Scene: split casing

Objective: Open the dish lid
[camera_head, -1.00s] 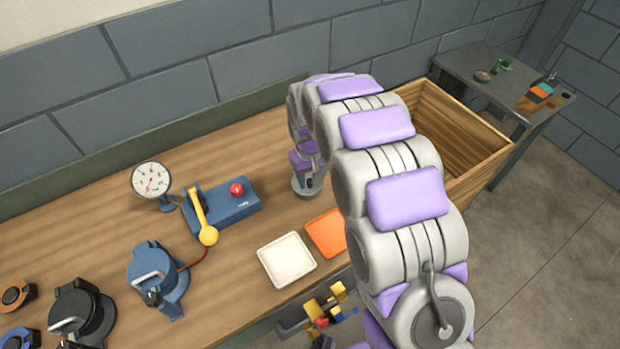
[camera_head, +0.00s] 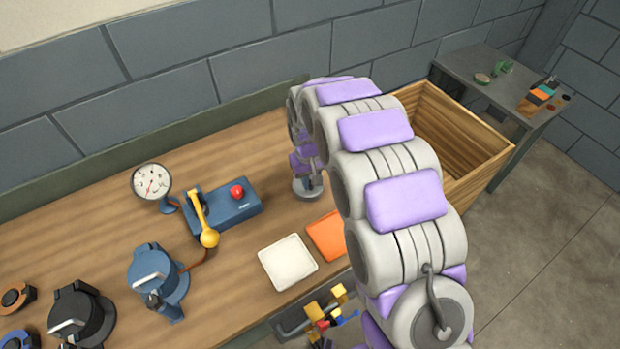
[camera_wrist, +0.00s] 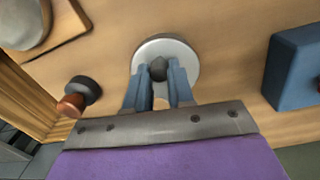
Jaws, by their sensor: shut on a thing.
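The dish lid (camera_wrist: 184,52) is a round, pale grey disc with a small dark knob (camera_wrist: 159,69) in the middle. In the wrist view my gripper (camera_wrist: 160,76) has its two blue-grey fingers on either side of the knob and is shut on it. In the head view a grey round rim (camera_head: 308,192) shows on the bench under my gripper, partly hidden by my arm. I cannot tell whether the lid is seated or raised, and the dish under it is hidden.
A blue box with a red button (camera_head: 237,191) and yellow lever stands left of my gripper. White (camera_head: 288,262) and orange (camera_head: 326,236) squares lie in front. A wooden bin (camera_head: 470,125) is at the right. A copper-coloured cylinder (camera_wrist: 72,103) shows nearby in the wrist view.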

